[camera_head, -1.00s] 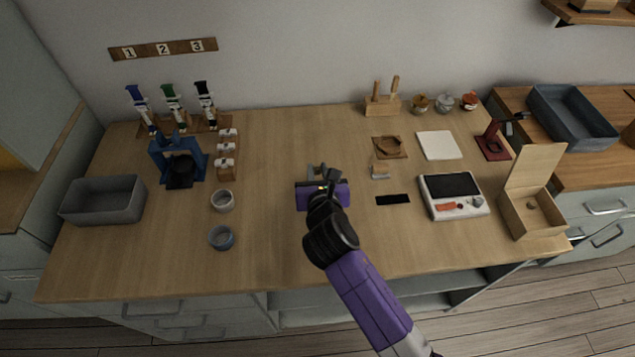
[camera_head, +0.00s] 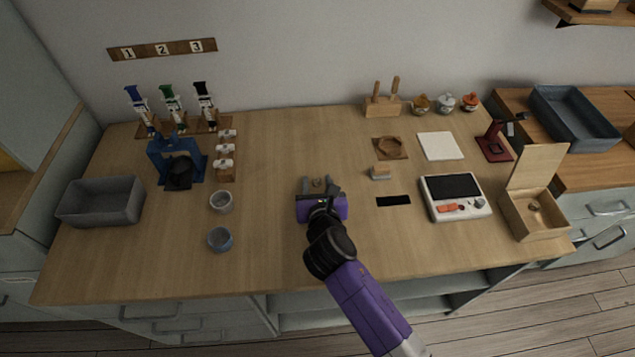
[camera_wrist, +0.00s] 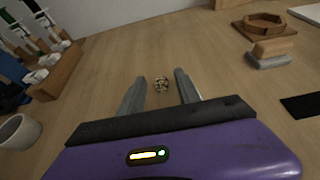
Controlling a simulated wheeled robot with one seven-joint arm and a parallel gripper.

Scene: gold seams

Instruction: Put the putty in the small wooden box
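A small mottled brownish lump (camera_wrist: 161,85) lies on the table between my fingertips; I cannot tell for certain that it is the putty. It also shows in the head view (camera_head: 317,183). My gripper (camera_head: 320,184) is open around it, and in the wrist view (camera_wrist: 160,88) bare table shows between the lump and each finger. The small wooden box (camera_head: 518,219) stands at the table's right end with its lid raised at the back. A small brownish round thing (camera_head: 534,207) is inside the box.
A white device with a dark screen (camera_head: 453,187) stands left of the box. A tan-topped grey block (camera_head: 381,172) and a black strip (camera_head: 393,201) lie right of my gripper. Two small cups (camera_head: 221,239) and a grey bin (camera_head: 101,202) are to the left. The table around my gripper is clear.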

